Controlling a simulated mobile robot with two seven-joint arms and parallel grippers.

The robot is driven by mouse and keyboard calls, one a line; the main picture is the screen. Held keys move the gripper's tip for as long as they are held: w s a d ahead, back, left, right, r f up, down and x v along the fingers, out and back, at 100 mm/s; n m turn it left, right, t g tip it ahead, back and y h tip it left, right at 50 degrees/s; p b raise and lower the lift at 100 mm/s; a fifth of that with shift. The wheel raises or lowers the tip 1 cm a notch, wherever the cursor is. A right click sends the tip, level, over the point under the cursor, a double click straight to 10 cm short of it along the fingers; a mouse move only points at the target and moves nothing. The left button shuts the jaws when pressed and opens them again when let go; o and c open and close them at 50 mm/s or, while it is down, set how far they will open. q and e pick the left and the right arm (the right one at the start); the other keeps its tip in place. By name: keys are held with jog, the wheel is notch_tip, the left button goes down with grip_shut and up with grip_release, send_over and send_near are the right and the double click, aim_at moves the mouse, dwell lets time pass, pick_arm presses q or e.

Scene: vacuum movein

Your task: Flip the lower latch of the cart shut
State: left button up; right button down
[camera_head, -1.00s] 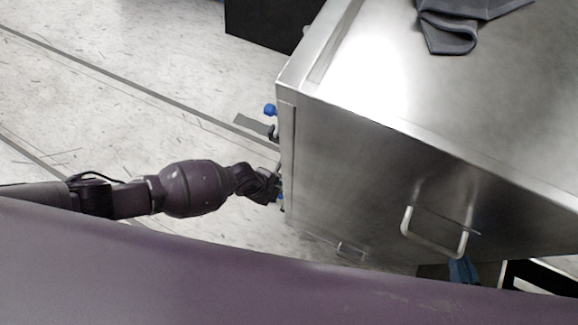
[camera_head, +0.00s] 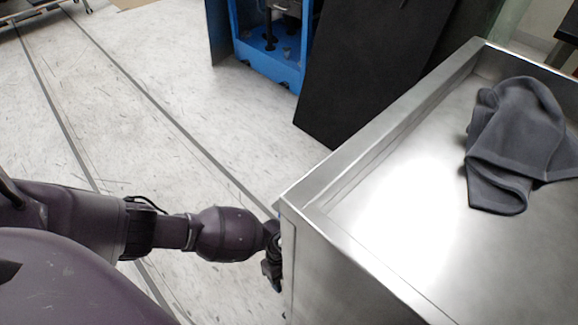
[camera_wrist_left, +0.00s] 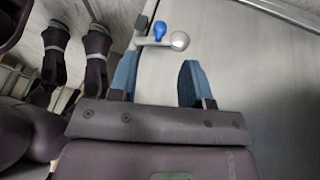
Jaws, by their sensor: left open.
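The metal cart (camera_head: 330,262) stands at the right in the head view, with its open top tray toward me. In the left wrist view, a latch (camera_wrist_left: 160,41) with a blue knob (camera_wrist_left: 160,29) and a round silver end sits against the cart's pale grey panel (camera_wrist_left: 240,60). My left gripper (camera_wrist_left: 158,78) is open and empty, its two blue-padded fingers just short of the latch. In the head view, my left gripper (camera_head: 273,268) is at the cart's left side, and the latch there is mostly hidden. My right gripper is not in view.
A dark grey cloth (camera_head: 515,140) lies in the cart's tray. A black panel (camera_head: 365,75) and a blue-framed machine (camera_head: 262,45) stand behind the cart. The light floor (camera_head: 130,110) left of the cart is clear.

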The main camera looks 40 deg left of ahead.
pick_arm(q)
jog(key=b+x, duration=0.2)
jog(key=x, duration=0.5)
jog(key=shift+d, duration=0.1)
grip_shut()
